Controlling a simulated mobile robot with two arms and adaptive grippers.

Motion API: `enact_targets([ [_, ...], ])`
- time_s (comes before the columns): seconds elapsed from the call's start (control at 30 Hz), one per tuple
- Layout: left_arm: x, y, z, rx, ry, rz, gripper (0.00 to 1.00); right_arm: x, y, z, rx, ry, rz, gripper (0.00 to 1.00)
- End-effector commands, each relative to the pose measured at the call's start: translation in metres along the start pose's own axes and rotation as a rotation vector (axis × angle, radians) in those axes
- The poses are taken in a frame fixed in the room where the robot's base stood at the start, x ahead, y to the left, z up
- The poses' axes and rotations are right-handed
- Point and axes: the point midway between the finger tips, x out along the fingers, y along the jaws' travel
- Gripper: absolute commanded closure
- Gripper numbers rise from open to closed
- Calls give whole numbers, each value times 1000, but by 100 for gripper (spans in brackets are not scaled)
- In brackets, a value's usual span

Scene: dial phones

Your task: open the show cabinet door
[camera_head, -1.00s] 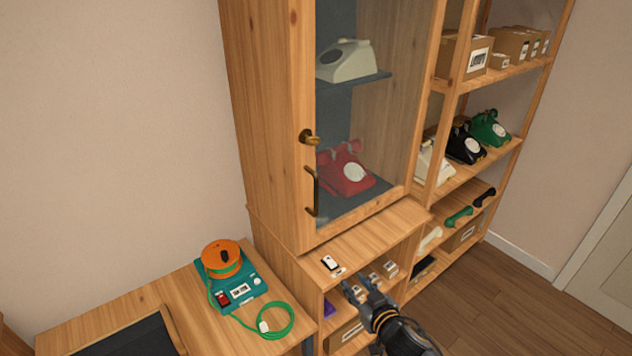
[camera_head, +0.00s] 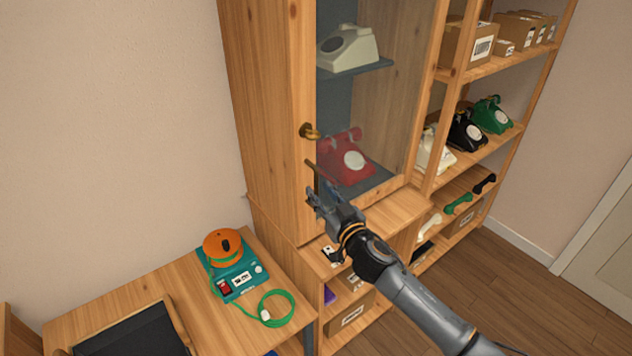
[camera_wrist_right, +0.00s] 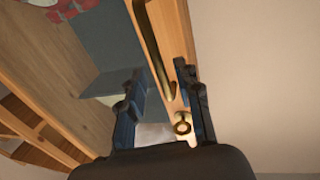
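The show cabinet door (camera_head: 305,85), a glass pane in a wooden frame, is shut. Its dark bar handle (camera_head: 312,174) is upright on the left stile, its lower part hidden behind my right gripper. A brass lock (camera_head: 309,131) sits above the handle. My right gripper (camera_head: 318,196) is open at the handle's lower part. In the right wrist view, the handle (camera_wrist_right: 155,50) runs between the directions of the two open fingers (camera_wrist_right: 160,80); I cannot tell whether they touch it. The brass lock (camera_wrist_right: 182,124) shows there too. My left gripper is not in view.
Behind the glass are a red phone (camera_head: 345,158) and a cream phone (camera_head: 347,48). An open shelf (camera_head: 490,150) with phones and boxes adjoins on the right. A desk (camera_head: 110,295) with a teal device (camera_head: 235,275) and green cable stands at left.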

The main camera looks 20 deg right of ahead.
Motion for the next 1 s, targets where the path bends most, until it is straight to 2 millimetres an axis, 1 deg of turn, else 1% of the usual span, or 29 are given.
enact_targets([
  [0.03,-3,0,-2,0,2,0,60,9,-1,-3,2,0,0,66],
  [0.1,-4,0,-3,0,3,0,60,17,0,-1,0,0,1,66],
  [0.23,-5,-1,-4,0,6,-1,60,28,-1,0,2,0,0,66],
  [0.37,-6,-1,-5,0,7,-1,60,32,0,0,0,0,0,66],
  [0.6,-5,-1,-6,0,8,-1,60,33,0,0,0,-1,0,66],
  [0.63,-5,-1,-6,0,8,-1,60,33,0,0,0,-1,0,71],
  [0.67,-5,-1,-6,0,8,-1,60,33,0,0,1,-1,0,77],
  [0.7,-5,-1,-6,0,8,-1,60,33,0,0,1,-1,0,85],
  [0.77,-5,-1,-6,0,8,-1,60,32,0,0,1,-1,0,97],
  [0.8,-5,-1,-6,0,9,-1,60,32,0,0,1,-1,0,100],
  [1.0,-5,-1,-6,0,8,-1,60,32,0,1,1,-1,0,100],
])
